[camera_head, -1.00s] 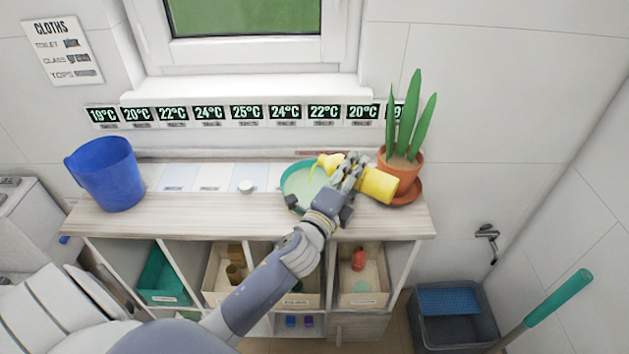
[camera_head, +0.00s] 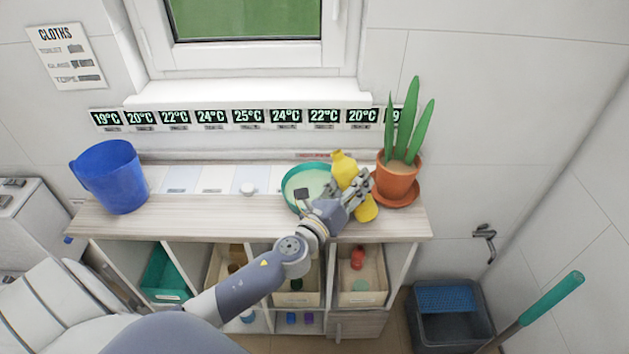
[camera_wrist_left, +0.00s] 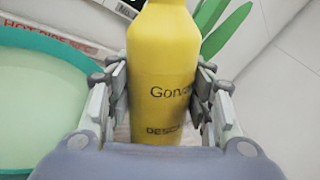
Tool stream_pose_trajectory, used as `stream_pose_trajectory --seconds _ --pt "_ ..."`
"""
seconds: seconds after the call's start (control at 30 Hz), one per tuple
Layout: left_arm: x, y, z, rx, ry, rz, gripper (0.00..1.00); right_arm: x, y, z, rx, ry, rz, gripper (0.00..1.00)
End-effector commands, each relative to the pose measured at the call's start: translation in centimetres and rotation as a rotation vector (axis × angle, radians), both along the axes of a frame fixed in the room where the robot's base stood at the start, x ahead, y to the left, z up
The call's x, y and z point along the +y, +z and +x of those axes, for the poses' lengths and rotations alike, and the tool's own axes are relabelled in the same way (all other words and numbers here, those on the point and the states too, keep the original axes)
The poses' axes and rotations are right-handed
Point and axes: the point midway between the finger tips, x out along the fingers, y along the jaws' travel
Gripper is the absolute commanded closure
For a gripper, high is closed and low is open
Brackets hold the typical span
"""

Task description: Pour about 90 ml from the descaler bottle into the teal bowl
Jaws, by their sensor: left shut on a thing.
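The yellow descaler bottle (camera_head: 343,168) is in my left gripper (camera_head: 352,188), to the right of the teal bowl. In the head view it leans, its neck toward the upper left and its base toward the lower right. In the left wrist view the bottle (camera_wrist_left: 165,75) stands between both fingers of the left gripper (camera_wrist_left: 160,100), with part of its label readable. The teal bowl (camera_head: 289,194) sits on the shelf top with pale liquid inside; it also shows at the left of the left wrist view (camera_wrist_left: 75,48). My right gripper is not in view.
A potted plant (camera_head: 398,182) on a saucer stands close to the right of the bottle. A blue bucket (camera_head: 110,178) stands at the left end of the shelf top. A small white round item (camera_head: 247,188) lies left of the bowl. The front left of the top is clear.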

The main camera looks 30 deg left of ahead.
Motion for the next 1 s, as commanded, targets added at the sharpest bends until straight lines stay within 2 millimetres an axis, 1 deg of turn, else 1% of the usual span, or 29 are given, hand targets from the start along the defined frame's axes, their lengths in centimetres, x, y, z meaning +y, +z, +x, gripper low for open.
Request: stream_pose_trajectory --seconds 0.03,0.3,0.6,0.8,1.0 --pt "-0.3 1.4 0.1 -0.005 -0.001 0.057 0.89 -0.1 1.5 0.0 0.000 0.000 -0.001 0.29" --pt "-0.8 3.4 0.1 -0.003 -0.001 0.223 0.89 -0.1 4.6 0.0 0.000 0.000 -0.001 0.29" --pt "-1.0 5.7 0.1 -0.001 0.000 0.360 0.89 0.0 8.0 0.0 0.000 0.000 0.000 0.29" --pt "-1.2 6.4 0.1 0.001 0.000 0.472 0.89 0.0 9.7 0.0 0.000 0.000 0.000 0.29" --pt "-1.3 6.6 0.1 0.001 -0.001 0.541 0.89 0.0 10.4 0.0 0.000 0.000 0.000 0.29"
